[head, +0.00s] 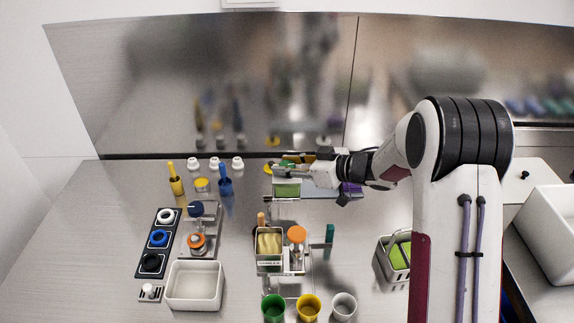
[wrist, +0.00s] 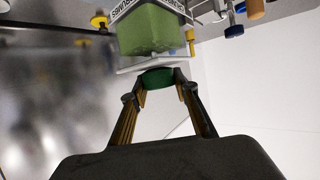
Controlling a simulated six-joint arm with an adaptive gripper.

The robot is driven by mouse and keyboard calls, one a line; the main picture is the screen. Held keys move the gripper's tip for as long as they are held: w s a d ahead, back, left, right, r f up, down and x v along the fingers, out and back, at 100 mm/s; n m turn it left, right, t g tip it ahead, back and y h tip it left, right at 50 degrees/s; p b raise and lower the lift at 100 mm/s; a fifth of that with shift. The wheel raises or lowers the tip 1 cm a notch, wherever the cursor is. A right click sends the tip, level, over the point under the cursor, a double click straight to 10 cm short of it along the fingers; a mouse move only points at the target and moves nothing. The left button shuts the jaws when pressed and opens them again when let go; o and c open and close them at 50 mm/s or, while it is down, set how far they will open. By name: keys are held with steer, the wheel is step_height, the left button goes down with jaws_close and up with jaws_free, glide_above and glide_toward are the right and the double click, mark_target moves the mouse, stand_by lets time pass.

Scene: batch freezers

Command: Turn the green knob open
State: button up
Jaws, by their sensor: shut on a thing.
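The green knob (wrist: 158,78) shows in the wrist view as a dark green round piece between my fingertips. My gripper (wrist: 161,88) is shut on it, one finger on each side. The knob sits below a pale plate, under a clear-walled holder with green contents (wrist: 150,30). In the head view my gripper (head: 279,171) reaches in from the right at the back of the table, by the holder with green contents (head: 287,187). I cannot make out the knob there; my gripper seems to cover it.
A holder with yellow contents (head: 270,243) and an orange knob (head: 297,234) stand in front. A white bin (head: 194,286) is front left, a basket (head: 392,262) right. Green (head: 272,307), yellow (head: 308,307) and grey cups line the front. Bare table lies at far left.

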mark_target(288, 165)
steer(key=shift+n+g+y, duration=1)
steer(key=shift+n+g, duration=4)
steer(key=shift+g, duration=0.6)
steer(key=o, duration=1.1)
steer(key=shift+d+r, duration=0.1)
steer(key=shift+d, duration=0.05)
steer(key=shift+v, duration=1.35)
steer(key=shift+r, duration=3.4)
steer(key=shift+r, duration=0.1)
